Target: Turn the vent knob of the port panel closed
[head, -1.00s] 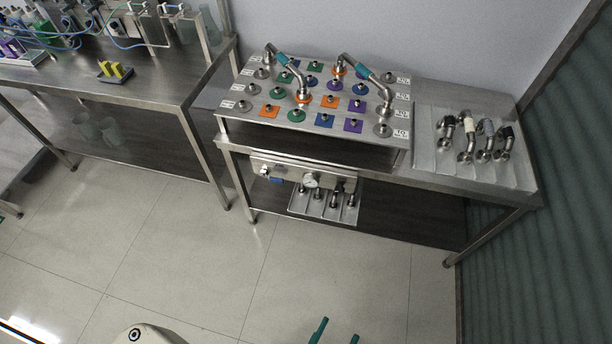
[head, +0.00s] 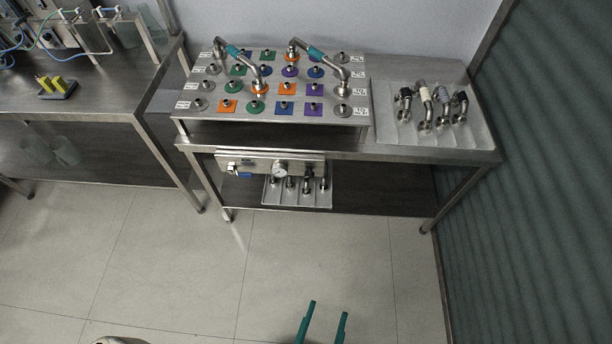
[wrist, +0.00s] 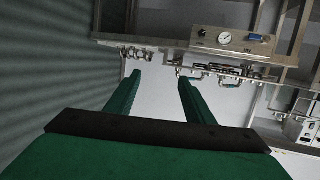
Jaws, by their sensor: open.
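The port panel (head: 216,116) is a steel plate on the bench with rows of coloured ports and two bent pipes on top. Below it hangs a steel box (head: 258,165) with a round gauge (head: 280,169) and a blue handle (head: 241,175). The gauge (wrist: 225,37) and blue handle (wrist: 260,37) also show in the wrist view, with a small knob-like part (wrist: 202,33) beside the gauge. I cannot tell for sure which part is the vent knob. My gripper (head: 328,310) has green fingers, open and empty, apart from the bench; they also show in the wrist view (wrist: 158,75).
A tray (head: 384,122) with several pipe elbows stands right of the panel. A lower tray (head: 272,196) with fittings sits under the box. Another bench (head: 120,100) stands at left, a ribbed dark wall (head: 520,200) at right. The floor in front (head: 200,270) is clear.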

